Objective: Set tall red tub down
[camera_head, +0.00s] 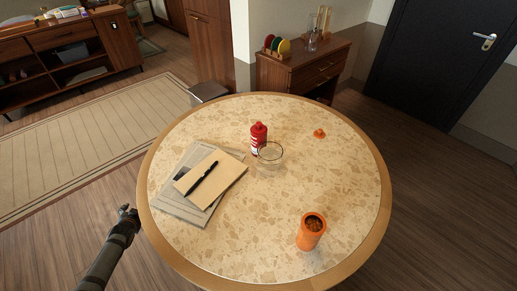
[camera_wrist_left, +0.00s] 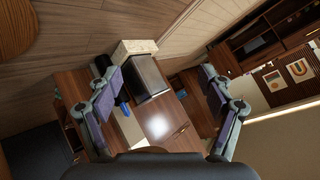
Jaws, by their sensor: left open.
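A tall orange tub (camera_head: 309,236), open at the top with brown contents, stands upright near the front right of the round table (camera_head: 240,270). A red bottle (camera_head: 258,136) with a red cap stands upright at the table's middle, just behind a clear glass bowl (camera_head: 270,156). I cannot tell for certain which of these two is the named tub. My left gripper (camera_head: 127,212) is beside the table's left edge, apart from both. In the left wrist view my left gripper (camera_wrist_left: 155,75) has its fingers spread with nothing held between them. My right gripper is out of view.
A small orange piece (camera_head: 319,133) lies at the table's right rear. A notebook (camera_head: 222,180) with a black pen (camera_head: 202,178) lies on papers (camera_head: 178,207) at the left. The table's front middle is clear. A wooden cabinet (camera_head: 290,78) stands behind.

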